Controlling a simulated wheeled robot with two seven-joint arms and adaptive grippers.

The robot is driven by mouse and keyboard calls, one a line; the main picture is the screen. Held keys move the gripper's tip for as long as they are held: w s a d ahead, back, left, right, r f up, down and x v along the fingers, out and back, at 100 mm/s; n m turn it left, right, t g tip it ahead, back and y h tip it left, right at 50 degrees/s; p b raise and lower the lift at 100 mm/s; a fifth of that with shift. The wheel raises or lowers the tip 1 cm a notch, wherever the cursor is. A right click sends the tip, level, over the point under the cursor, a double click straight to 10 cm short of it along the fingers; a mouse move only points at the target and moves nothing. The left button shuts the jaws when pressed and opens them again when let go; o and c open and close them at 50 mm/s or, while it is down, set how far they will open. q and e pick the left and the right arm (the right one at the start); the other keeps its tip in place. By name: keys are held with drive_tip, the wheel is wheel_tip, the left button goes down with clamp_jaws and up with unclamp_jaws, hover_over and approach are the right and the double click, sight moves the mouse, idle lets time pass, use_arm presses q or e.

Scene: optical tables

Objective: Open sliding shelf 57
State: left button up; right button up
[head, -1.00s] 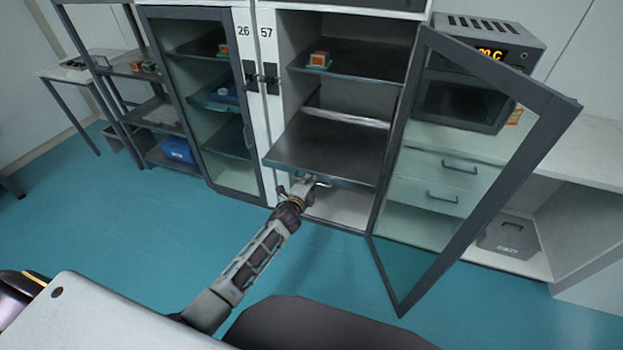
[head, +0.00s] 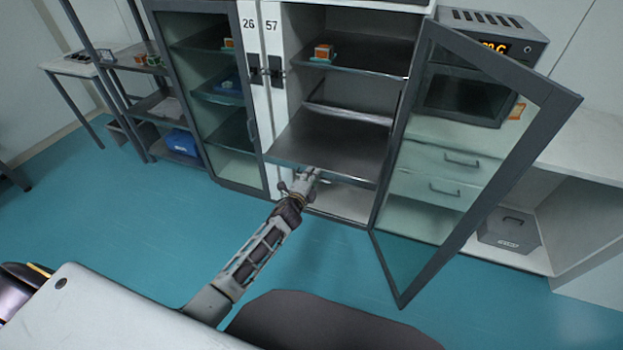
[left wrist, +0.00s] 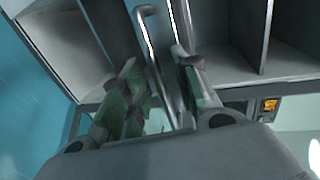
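The cabinet marked 57 has its glass door (head: 478,165) swung wide open to the right. Its dark lower sliding shelf (head: 335,140) sticks out past the cabinet front. In the left wrist view, the thin metal handle (left wrist: 158,50) runs between the green-padded fingers of my left gripper (left wrist: 158,85). The fingers look apart, with a gap on the left side of the handle; contact is hard to judge. My right gripper is not in view.
An upper shelf (head: 360,52) holds a small orange box (head: 323,51). Cabinet 26 (head: 215,100) is shut on the left. A counter with an oven (head: 470,95) stands behind the open door. The blue floor (head: 110,240) in front is clear.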

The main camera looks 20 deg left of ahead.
use_arm(q)
drive_tip(key=v, duration=1.2)
idle(0.8)
drive_tip(key=shift+d, duration=0.1)
idle(0.6)
